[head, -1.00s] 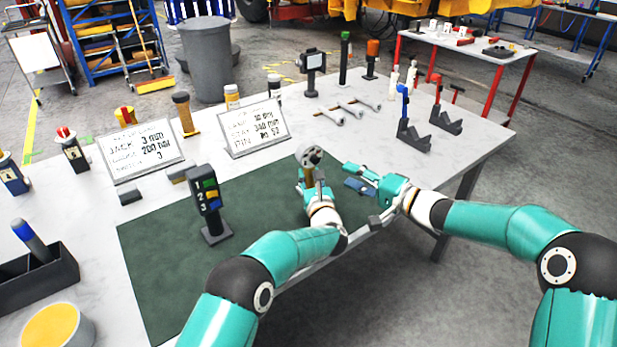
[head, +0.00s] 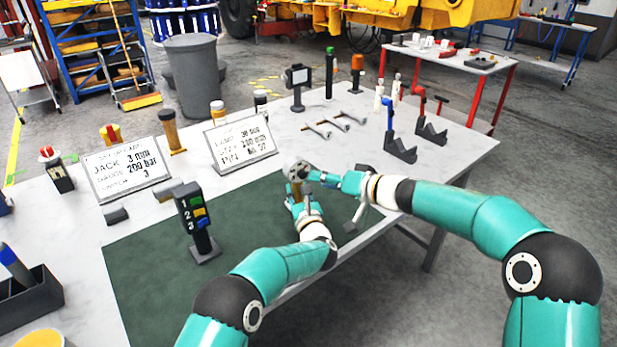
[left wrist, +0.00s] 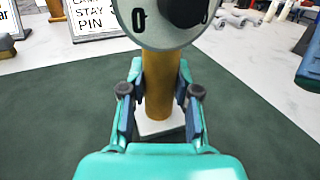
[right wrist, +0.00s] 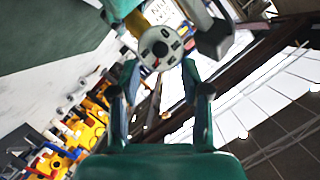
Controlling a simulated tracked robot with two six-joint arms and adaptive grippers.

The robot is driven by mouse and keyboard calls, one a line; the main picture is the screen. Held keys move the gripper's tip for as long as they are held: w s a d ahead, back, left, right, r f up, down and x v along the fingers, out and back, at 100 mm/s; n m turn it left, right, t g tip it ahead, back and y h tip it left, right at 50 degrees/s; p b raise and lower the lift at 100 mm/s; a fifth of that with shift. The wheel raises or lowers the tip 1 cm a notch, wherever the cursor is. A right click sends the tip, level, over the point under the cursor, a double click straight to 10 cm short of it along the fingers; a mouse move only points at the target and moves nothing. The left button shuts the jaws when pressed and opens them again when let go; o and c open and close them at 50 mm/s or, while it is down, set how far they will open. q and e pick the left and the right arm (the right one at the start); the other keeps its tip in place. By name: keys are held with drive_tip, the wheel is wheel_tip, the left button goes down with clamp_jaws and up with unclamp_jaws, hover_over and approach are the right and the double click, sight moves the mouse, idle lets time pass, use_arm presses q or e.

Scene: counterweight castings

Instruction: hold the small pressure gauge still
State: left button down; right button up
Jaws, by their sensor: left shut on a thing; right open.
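The small pressure gauge (head: 298,170) has a round pale dial on a brass-coloured stem (left wrist: 158,85). My left gripper (head: 298,203) is shut on the stem, with one finger on each side in the left wrist view (left wrist: 160,105). The stem is upright above a pale square base (left wrist: 160,125) over the green mat. In the right wrist view the dial (right wrist: 150,55) with its dark centre knob faces my right gripper (right wrist: 160,80). That gripper is open and empty, its fingertips close to the dial. I cannot tell whether they touch it.
The green mat (head: 150,270) lies along the table's front edge. A stand with numbered buttons (head: 193,210) is left of the gauge. The mat between stand and gauge is clear.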

sight(305, 176)
drive_tip(key=x, duration=0.5)
drive_tip(key=shift+w+a, duration=0.15)
clamp_jaws()
